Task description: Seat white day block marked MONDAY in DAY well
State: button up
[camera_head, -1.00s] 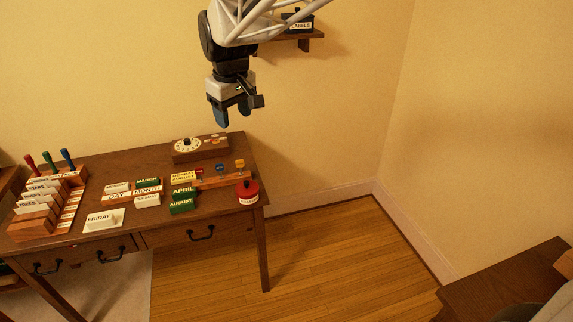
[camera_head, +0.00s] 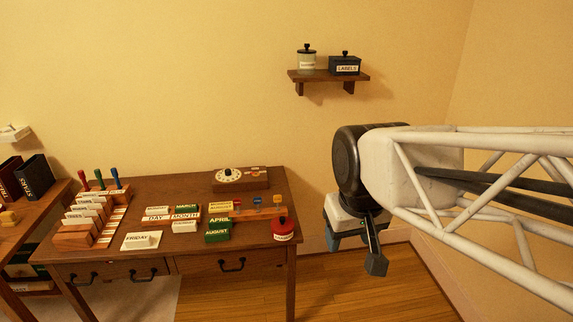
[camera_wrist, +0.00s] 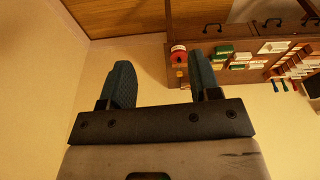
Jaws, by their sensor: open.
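A wooden board with a DAY label (camera_head: 155,218) and a MONTH label (camera_head: 186,216) lies on the desk. A small white block (camera_head: 158,209) is just behind the DAY label; its lettering is too small to read, and I cannot tell whether it sits in a well. Another white block (camera_head: 184,227) lies in front of the MONTH label, also unreadable. A white FRIDAY block (camera_head: 141,240) is near the front edge. I cannot tell which block reads MONDAY. My gripper (camera_head: 354,251) is open and empty, right of the desk; its fingers show in the wrist view (camera_wrist: 162,84).
Green blocks (camera_head: 217,232), a red pot (camera_head: 283,229) and coloured pegs are on the desk's right side. A dial box (camera_head: 240,179) stands at the back, a card rack (camera_head: 87,221) at left. A wall shelf (camera_head: 328,77) holds two jars. Floor right of the desk is clear.

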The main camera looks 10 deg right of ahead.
jog(key=shift+m, duration=0.5)
jog(key=s, duration=0.1)
jog(key=s+f, duration=0.1)
jog(key=s, duration=0.1)
jog(key=s+d+f, duration=0.1)
jog(key=s, duration=0.1)
jog(key=shift+f, duration=0.25)
